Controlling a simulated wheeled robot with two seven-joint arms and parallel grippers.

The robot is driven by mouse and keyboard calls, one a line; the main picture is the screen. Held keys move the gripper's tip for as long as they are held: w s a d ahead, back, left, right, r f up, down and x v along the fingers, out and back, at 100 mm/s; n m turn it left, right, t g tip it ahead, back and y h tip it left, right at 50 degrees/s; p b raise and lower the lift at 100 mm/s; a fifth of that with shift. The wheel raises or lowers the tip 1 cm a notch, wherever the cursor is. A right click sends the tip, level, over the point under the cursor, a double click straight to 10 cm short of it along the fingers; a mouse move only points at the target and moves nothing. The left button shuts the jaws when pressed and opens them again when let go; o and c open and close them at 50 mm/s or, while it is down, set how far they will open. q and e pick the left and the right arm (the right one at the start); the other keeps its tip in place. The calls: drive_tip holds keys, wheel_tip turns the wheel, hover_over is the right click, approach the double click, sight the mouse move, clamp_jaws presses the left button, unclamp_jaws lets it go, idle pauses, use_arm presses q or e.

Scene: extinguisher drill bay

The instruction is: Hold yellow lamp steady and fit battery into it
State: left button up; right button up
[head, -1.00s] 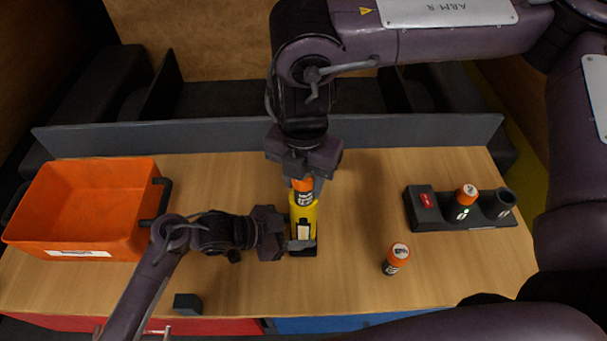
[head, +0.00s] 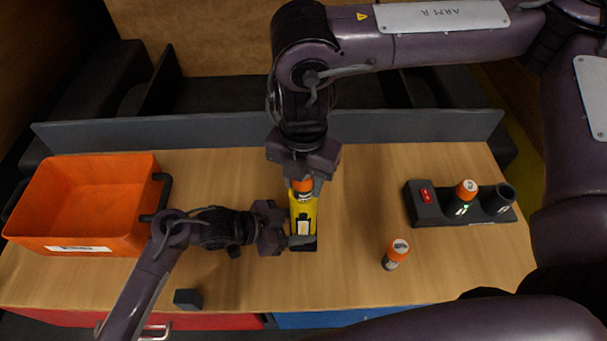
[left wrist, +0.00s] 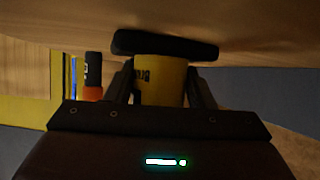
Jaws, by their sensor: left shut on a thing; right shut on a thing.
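The yellow lamp (head: 304,213) stands upright on its black foot in the middle of the table. My left gripper (head: 300,240) is shut on its lower part from the left; the left wrist view shows the yellow body (left wrist: 160,84) between the fingers. My right gripper (head: 303,177) comes from above and is shut on an orange-capped battery (head: 302,185). The battery is at the top of the lamp, its lower part hidden inside or behind it; how deep it sits I cannot tell.
Another orange-and-black battery (head: 395,254) stands on the table at the right. A charger (head: 427,207) with one battery (head: 466,190) in it and one empty socket is farther right. An orange bin (head: 85,205) is at the left. A small dark block (head: 187,299) lies near the front edge.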

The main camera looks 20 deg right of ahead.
drive_tip(key=shift+f, duration=0.35)
drive_tip(key=shift+r, duration=0.3)
idle(0.6)
drive_tip(key=shift+f, duration=0.25)
drive_tip(key=o, duration=1.2)
wheel_tip(320, 180, up, 12)
drive_tip(key=shift+f, duration=0.1)
